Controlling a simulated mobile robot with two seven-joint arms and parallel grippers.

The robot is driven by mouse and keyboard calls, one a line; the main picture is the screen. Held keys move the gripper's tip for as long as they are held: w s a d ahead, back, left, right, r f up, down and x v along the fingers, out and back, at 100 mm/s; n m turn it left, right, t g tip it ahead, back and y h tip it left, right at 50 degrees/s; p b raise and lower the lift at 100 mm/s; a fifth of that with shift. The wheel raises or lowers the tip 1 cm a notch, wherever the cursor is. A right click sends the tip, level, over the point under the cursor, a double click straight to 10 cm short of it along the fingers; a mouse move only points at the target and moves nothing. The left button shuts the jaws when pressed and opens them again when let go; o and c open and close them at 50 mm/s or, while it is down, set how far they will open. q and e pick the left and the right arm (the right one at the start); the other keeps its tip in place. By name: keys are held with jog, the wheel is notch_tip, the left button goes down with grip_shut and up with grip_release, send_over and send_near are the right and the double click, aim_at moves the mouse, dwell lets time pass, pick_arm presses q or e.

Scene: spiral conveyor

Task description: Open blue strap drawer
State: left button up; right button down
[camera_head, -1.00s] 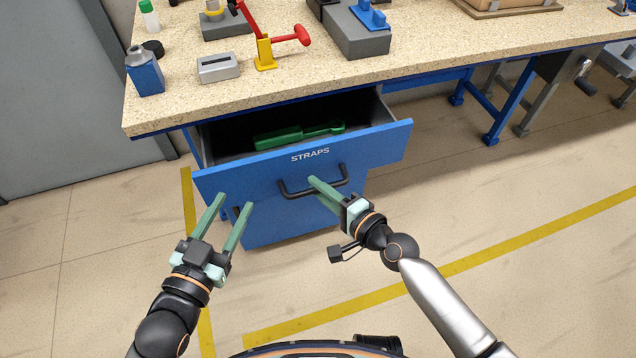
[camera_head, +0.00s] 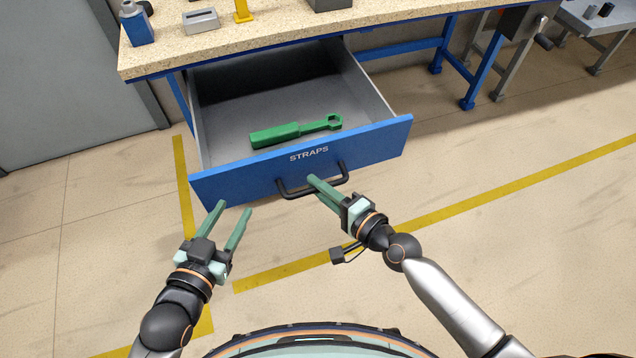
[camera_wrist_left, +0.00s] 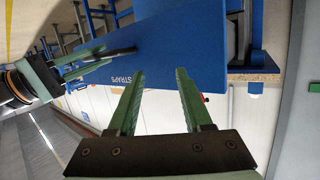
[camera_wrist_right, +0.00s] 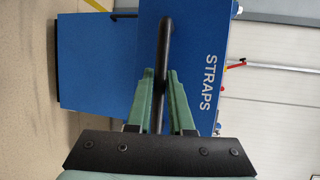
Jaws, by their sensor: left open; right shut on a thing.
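The blue drawer (camera_head: 235,181) marked STRAPS stands far out from under the bench, and its grey inside shows. A green wrench-like tool (camera_head: 290,133) lies in it. My right gripper (camera_head: 313,181) is shut on the black bar handle (camera_head: 290,194) on the drawer front. The handle (camera_wrist_right: 165,60) runs between its fingers in the right wrist view. My left gripper (camera_head: 236,208) is open and empty, in front of the drawer's left end and apart from it. In the left wrist view the drawer front (camera_wrist_left: 180,45) lies beyond its open fingers (camera_wrist_left: 157,80).
The speckled bench top (camera_head: 280,30) above the drawer carries a blue bottle (camera_head: 136,25), a grey slotted block (camera_head: 200,20) and a yellow stand (camera_head: 243,10). Blue bench legs (camera_head: 481,75) stand at the right. The floor (camera_head: 480,200) on the right is clear.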

pick_arm(q)
jog(key=shift+s+d+f, duration=0.15)
jog(key=shift+s+f, duration=0.1)
jog(key=shift+s, duration=0.25)
pick_arm(e)
jog(key=shift+s+d, duration=0.15)
jog(key=shift+s, duration=0.35)
jog(key=c, duration=0.8)
grip_release()
pick_arm(q)
jog(key=shift+r, duration=0.25)
jog(key=shift+w+r+t, duration=0.3)
jog(key=shift+w+r, duration=0.05)
jog(key=shift+r, duration=0.45)
pick_arm(e)
jog(key=v, duration=1.2)
jog(key=shift+s+d, duration=0.2)
pick_arm(q)
jog(key=shift+f, duration=0.15)
